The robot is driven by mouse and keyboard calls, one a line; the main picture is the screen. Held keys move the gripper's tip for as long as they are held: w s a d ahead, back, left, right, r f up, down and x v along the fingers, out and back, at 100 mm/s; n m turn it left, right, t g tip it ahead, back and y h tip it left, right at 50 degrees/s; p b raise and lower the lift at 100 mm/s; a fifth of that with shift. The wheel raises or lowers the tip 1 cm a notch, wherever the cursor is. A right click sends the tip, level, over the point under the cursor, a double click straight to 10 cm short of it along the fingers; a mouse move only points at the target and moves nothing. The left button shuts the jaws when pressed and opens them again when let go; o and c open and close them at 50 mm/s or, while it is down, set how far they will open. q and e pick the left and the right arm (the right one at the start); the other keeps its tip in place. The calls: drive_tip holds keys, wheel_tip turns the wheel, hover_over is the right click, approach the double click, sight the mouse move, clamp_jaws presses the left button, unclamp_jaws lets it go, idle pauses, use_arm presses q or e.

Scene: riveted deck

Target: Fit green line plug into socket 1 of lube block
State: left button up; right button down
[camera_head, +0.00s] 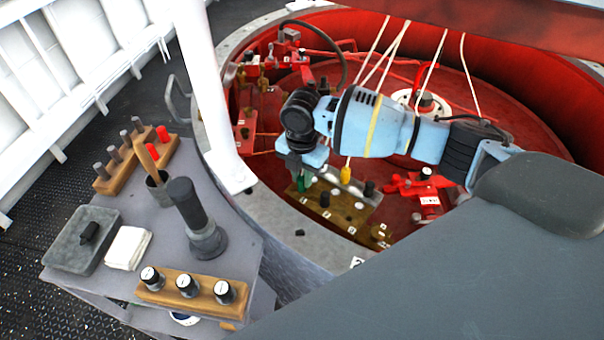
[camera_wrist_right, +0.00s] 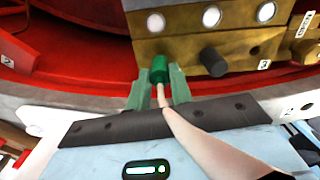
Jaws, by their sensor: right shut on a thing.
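The brass lube block (camera_head: 345,218) stands in the red well, with its upper part also in the right wrist view (camera_wrist_right: 150,50). My right gripper (camera_head: 303,172) is at its left end, shut on the green line plug (camera_head: 304,184). In the right wrist view the green plug (camera_wrist_right: 160,68) is between the fingers (camera_wrist_right: 160,92), its far end at the block's face; how deep it sits, I cannot tell. A pale line (camera_wrist_right: 190,137) trails from it. A black plug (camera_wrist_right: 213,62) sits to its right, then an open hole marked 3 (camera_wrist_right: 256,50). My left gripper is not in view.
A yellow plug (camera_head: 345,174) on a cord is behind the block. Pale cords (camera_head: 385,50) hang over the well. A red valve fitting (camera_head: 425,185) stands right of the block. The grey side table (camera_head: 225,260) holds wooden racks (camera_head: 175,287), a dark cylinder (camera_head: 190,205) and a tray (camera_head: 75,250).

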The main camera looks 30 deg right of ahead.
drive_tip(key=shift+f, duration=0.15)
drive_tip(key=c, duration=1.2)
unclamp_jaws()
drive_tip(key=shift+o, duration=0.2)
wheel_tip(320, 180, up, 8)
drive_tip(key=shift+f, duration=0.1)
drive_tip(key=shift+f, duration=0.1)
